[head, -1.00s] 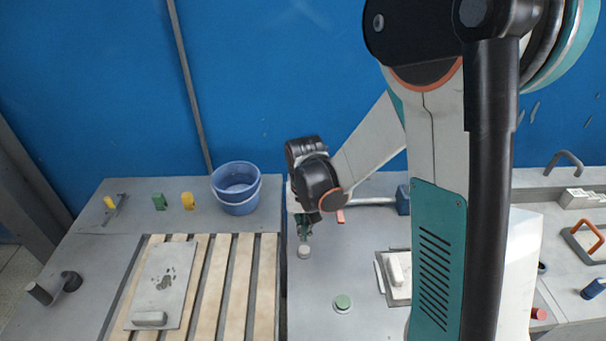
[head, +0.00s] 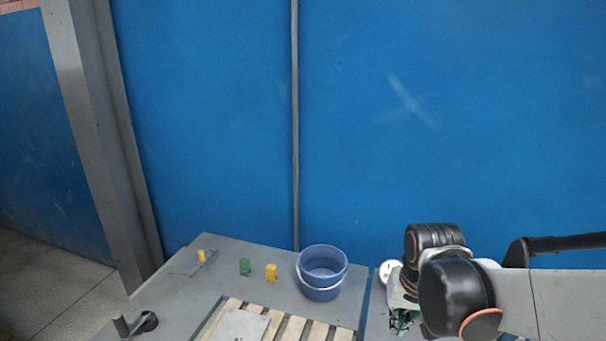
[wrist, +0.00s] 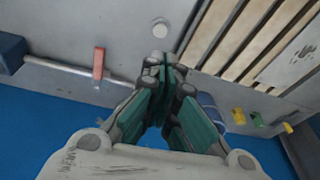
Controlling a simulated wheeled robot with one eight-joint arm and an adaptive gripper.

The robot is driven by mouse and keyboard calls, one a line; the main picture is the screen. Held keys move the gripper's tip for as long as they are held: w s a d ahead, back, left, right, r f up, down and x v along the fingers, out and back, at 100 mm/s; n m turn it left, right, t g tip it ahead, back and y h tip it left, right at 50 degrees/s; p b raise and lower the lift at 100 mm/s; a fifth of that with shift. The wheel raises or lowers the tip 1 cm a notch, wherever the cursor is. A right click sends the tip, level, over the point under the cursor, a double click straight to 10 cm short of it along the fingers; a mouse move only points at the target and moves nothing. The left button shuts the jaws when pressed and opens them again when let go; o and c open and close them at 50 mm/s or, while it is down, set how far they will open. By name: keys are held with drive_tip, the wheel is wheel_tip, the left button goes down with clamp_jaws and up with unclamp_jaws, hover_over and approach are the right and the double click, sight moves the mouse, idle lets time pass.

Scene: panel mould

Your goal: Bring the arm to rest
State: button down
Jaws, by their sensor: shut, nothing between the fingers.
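My gripper (wrist: 163,75) is in the middle of the wrist view, its green-sided fingers closed together with nothing between them. In the head view my gripper (head: 402,322) shows only partly, at the lower right beside my dark wrist joints, above the grey worktop. A small round light disc (wrist: 160,29) lies on the worktop just beyond the fingertips in the wrist view.
A blue bucket (head: 321,281) stands left of my gripper. Yellow (head: 270,273) and green (head: 245,267) blocks stand farther left. Wooden slats (head: 292,328) lie in front. A red-handled rod (wrist: 98,63) lies on the worktop. A blue wall (head: 420,120) rises behind.

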drive_tip(key=s+r+n+t, duration=0.2)
drive_tip(key=s+r+t, duration=0.2)
drive_tip(key=s+r, duration=0.3)
drive_tip(key=shift+s+r+b, duration=0.3)
drive_tip(key=shift+s+b, duration=0.05)
drive_tip(key=shift+s, duration=1.55)
